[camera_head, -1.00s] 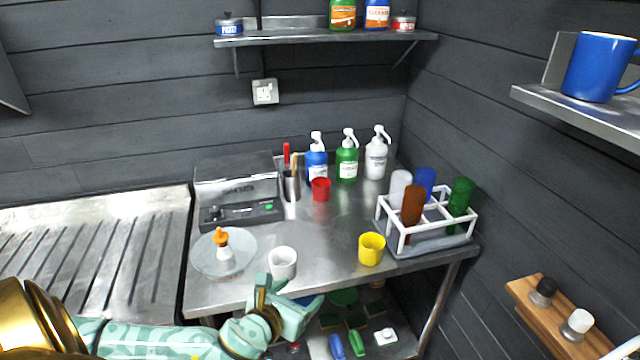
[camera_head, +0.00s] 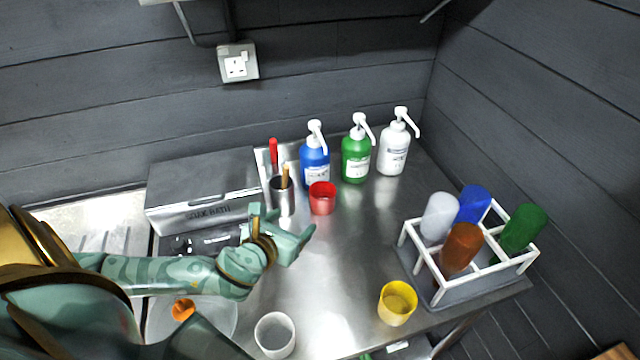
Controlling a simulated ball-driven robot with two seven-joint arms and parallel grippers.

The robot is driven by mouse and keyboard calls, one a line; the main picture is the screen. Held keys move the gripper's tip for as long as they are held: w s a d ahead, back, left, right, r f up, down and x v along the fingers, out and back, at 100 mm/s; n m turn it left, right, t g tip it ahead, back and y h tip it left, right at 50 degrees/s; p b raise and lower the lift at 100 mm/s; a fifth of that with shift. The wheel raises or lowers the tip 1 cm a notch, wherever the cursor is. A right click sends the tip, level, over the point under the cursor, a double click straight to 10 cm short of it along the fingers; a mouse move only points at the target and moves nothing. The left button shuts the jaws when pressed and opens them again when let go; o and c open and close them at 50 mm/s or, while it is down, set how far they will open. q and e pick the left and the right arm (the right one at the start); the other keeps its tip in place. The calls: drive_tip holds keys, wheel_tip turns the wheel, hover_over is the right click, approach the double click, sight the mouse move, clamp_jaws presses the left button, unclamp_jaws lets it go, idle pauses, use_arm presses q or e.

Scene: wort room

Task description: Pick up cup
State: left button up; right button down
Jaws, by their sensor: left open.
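Three small cups stand upright on the steel table (camera_head: 330,265). A red cup (camera_head: 322,198) is at the back, in front of the blue bottle. A white cup (camera_head: 275,335) is near the front edge, and a yellow cup (camera_head: 397,303) is at the front right. The task does not say which cup is meant. My left gripper (camera_head: 281,226) is open and empty, just left of and nearer than the red cup, apart from it in the picture. My left arm hides part of the soak bath and of the plate. My right gripper is not in view.
Blue (camera_head: 315,162), green (camera_head: 356,155) and white (camera_head: 394,148) pump bottles stand at the back. A metal holder (camera_head: 281,196) with tools is close behind my left gripper. A white rack (camera_head: 467,287) of coloured tumblers stands right. The table's middle is clear.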

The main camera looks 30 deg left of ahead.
sight(317, 205)
use_arm(q)
drive_tip(key=b+x, duration=0.2)
drive_tip(key=x, duration=0.8)
drive_tip(key=shift+w+a+f, duration=0.1)
drive_tip(key=shift+w+f, duration=0.1)
drive_tip(key=shift+w+b, duration=0.25)
drive_tip(key=shift+b, duration=0.05)
drive_tip(key=w+f+b, duration=0.1)
drive_tip(key=w, duration=0.1)
drive_tip(key=w+f+b, duration=0.1)
drive_tip(key=w+f, duration=0.1)
drive_tip(key=shift+w+a+f, duration=0.15)
drive_tip(key=shift+w, duration=0.1)
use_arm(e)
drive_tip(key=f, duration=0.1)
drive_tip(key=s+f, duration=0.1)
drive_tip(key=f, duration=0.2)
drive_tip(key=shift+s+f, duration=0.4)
use_arm(q)
drive_tip(key=c, duration=0.8)
